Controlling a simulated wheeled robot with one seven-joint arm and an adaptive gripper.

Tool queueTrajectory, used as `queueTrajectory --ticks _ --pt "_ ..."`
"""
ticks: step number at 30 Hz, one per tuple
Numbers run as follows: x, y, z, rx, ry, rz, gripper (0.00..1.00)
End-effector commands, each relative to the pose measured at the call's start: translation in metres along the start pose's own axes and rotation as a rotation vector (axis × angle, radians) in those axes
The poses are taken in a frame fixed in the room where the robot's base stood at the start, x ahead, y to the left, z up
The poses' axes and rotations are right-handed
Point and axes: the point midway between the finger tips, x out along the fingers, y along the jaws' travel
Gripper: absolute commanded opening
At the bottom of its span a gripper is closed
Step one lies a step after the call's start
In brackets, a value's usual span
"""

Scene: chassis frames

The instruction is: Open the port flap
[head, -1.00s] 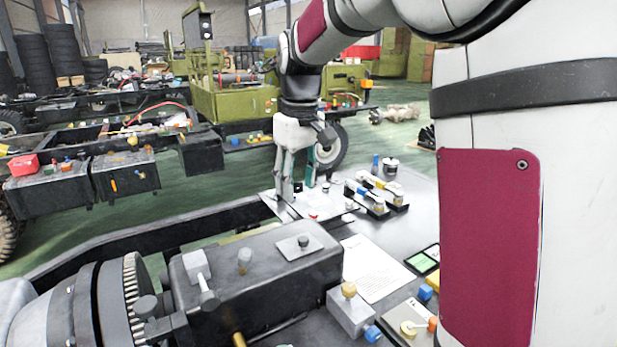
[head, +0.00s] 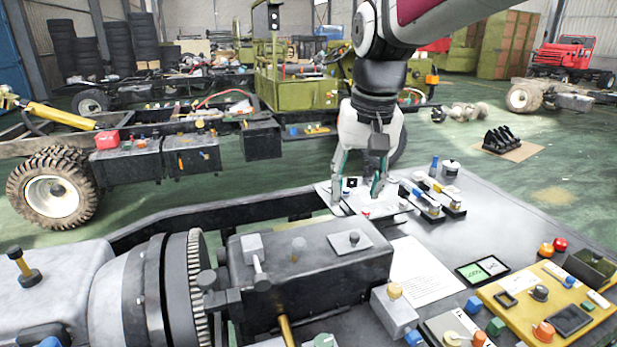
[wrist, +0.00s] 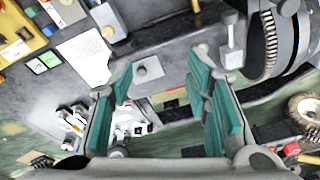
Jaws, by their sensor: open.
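My gripper (head: 357,192) points down over a white panel (head: 348,206) at the far side of the grey bench, fingers spread and nothing between them. In the wrist view its teal-padded fingers (wrist: 160,75) stand apart. The white panel (wrist: 125,131) shows beyond the left finger, partly covered by it, with small red, black and white parts on it. I cannot tell for certain which part is the port flap. A small black-and-white square (head: 351,183) shows on the panel between the fingers. I cannot tell whether the fingertips touch the panel.
A dark gearbox housing (head: 310,265) with a knobbed plate stands in front of the panel. Two lever-like fittings (head: 432,198) sit right of it. A paper sheet (head: 425,275) and a yellow control board (head: 550,305) lie nearer right.

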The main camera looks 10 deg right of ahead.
Motion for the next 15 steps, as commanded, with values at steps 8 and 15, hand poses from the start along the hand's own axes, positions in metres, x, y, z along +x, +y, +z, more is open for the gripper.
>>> queueTrajectory --ticks 8,15 --pt "-0.007 0.004 0.015 -0.019 0.017 -0.004 0.44" --pt "-0.023 0.02 0.087 -0.108 0.099 -0.016 0.44"
